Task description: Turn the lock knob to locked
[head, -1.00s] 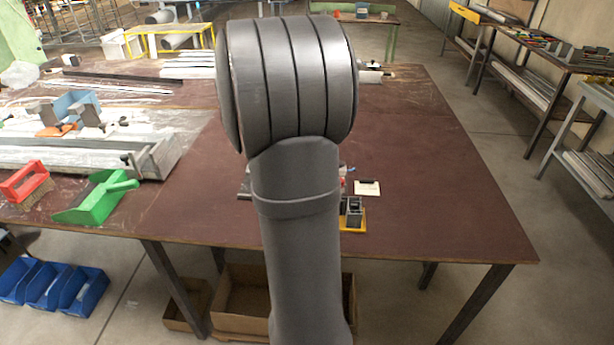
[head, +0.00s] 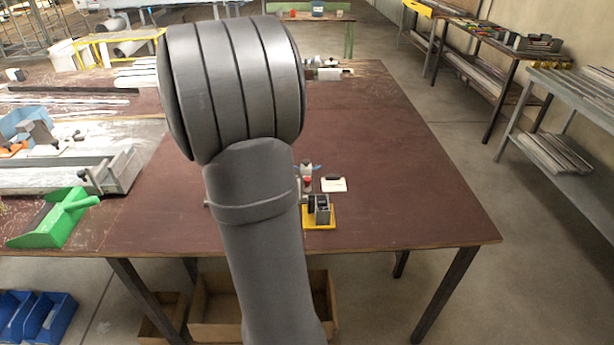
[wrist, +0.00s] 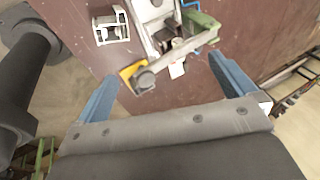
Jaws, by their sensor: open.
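In the wrist view my gripper (wrist: 163,68) is open, its two blue fingers wide apart with nothing held between them. Beyond the fingers, over the brown bench, is a dark rounded part (wrist: 145,79) beside a yellow plate (wrist: 131,70); it may be the lock knob, but I cannot tell its setting. A grey metal fixture (wrist: 158,35) lies just past it. In the head view a small grey-and-black block (head: 321,208) stands on a yellow base (head: 320,225) near the bench's front edge. My arm hides the gripper there.
A white flat piece (head: 333,184) and a small red-and-blue item (head: 307,182) lie behind the yellow base. The brown bench (head: 400,170) is clear to the right.

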